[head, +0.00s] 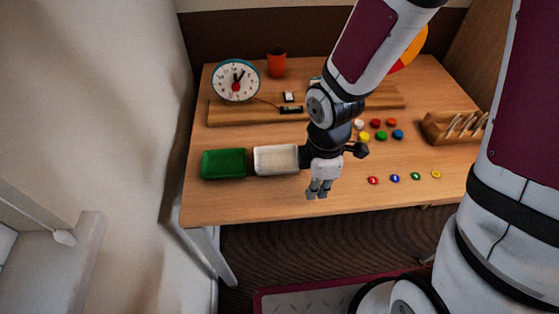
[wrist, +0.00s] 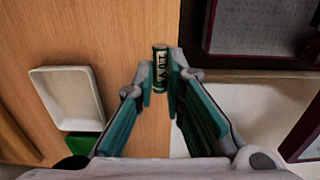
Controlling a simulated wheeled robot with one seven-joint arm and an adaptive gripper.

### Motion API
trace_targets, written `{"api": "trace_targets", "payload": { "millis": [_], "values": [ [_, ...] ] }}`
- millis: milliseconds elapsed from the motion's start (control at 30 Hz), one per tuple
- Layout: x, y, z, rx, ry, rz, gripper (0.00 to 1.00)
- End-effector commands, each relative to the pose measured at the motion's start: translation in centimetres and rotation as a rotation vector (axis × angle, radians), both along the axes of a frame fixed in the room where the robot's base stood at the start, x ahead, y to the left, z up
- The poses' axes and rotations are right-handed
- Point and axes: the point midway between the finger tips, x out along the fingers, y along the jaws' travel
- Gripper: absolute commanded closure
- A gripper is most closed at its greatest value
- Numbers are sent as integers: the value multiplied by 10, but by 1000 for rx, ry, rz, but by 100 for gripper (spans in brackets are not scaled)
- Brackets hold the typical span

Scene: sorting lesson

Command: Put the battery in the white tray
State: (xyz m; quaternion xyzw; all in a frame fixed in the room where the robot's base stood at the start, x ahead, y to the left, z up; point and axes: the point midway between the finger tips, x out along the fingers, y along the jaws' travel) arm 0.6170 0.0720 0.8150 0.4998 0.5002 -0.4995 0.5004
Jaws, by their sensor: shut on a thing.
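My gripper (head: 318,192) is near the front edge of the table, to the right of the white tray (head: 276,160). In the wrist view the fingers of my gripper (wrist: 161,82) are shut on a dark battery (wrist: 160,60) with pale lettering, held between the fingertips. I cannot make out the battery in the head view. The white tray also shows at the left of the wrist view (wrist: 66,96), apart from the fingers, and looks empty.
A green tray (head: 223,164) stands left of the white one. A clock (head: 236,80), an orange cup (head: 276,63) and a wooden board (head: 232,112) are behind. Coloured pieces (head: 382,136) and a wooden rack (head: 450,128) are to the right. Bare table lies in front of the trays.

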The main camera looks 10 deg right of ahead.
Motion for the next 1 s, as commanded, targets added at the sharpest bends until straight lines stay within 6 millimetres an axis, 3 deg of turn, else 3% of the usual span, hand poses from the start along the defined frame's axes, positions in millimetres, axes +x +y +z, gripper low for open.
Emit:
{"api": "trace_targets", "payload": {
  "millis": [133, 367, 1000],
  "values": [
    [-12, 29, 2, 0, 0, 6, 100],
    [-12, 47, 1, 0, 1, -2, 100],
    [125, 74, -12, 0, 0, -2, 100]
  ]
}}
